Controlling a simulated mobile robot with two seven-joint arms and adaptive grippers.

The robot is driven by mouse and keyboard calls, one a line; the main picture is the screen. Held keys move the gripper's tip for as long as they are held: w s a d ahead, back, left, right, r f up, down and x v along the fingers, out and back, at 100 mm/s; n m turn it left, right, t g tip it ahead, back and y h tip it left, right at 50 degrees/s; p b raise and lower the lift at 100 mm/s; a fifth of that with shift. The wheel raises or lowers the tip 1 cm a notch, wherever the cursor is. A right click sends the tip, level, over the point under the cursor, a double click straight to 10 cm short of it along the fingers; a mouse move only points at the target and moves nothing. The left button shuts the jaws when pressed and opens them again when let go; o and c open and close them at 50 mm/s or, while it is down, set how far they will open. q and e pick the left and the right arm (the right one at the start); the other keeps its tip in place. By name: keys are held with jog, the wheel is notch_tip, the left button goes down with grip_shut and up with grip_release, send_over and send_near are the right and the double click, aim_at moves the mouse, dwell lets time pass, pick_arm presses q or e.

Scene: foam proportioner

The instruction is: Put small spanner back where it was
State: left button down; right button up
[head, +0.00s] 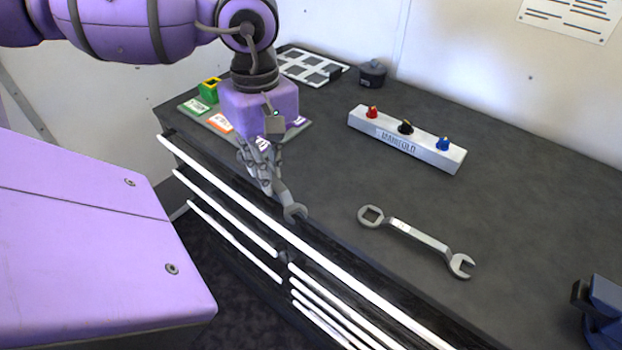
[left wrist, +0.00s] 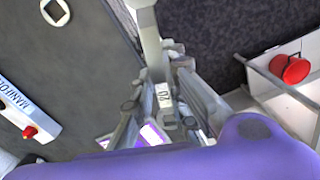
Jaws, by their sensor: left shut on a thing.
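My left gripper (head: 264,172) is shut on the small spanner (head: 292,208), which points down with its open jaw near the front edge of the dark worktop (head: 330,180). In the left wrist view the small spanner (left wrist: 151,40) stands out from between the fingers (left wrist: 166,90), and a mark reading 20 shows on its handle. The other end is largely hidden by the gripper. A larger spanner (head: 418,236) lies flat on the worktop to the right; its ring end (left wrist: 55,12) shows in the left wrist view. My right gripper is not in view.
A manifold (head: 405,140) with red, black and blue knobs stands behind. Coloured label cards (head: 219,122), a green-yellow block (head: 209,91), a framed tray (head: 310,68) and a dark pot (head: 372,74) are at the far left. A blue device (head: 602,312) stands at the lower right.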

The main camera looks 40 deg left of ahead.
pick_arm(q)
jog(key=a+r+n, duration=0.2)
jog(key=n, duration=0.1)
send_over(310, 179)
jog(key=s, duration=0.1)
notch_tip(310, 179, down, 8)
jog(key=shift+s+f, duration=0.1)
jog(key=shift+f, duration=0.05)
jog(key=shift+w+f, duration=0.3)
jog(key=shift+f, duration=0.1)
jog(key=shift+w+f, duration=0.15)
jog(key=shift+f, duration=0.8)
jog(key=shift+w+f, duration=0.1)
jog(key=shift+f, duration=0.8)
jog(key=shift+f, duration=0.2)
jog(key=c, duration=1.7)
grip_release()
jog(key=shift+c, duration=0.2)
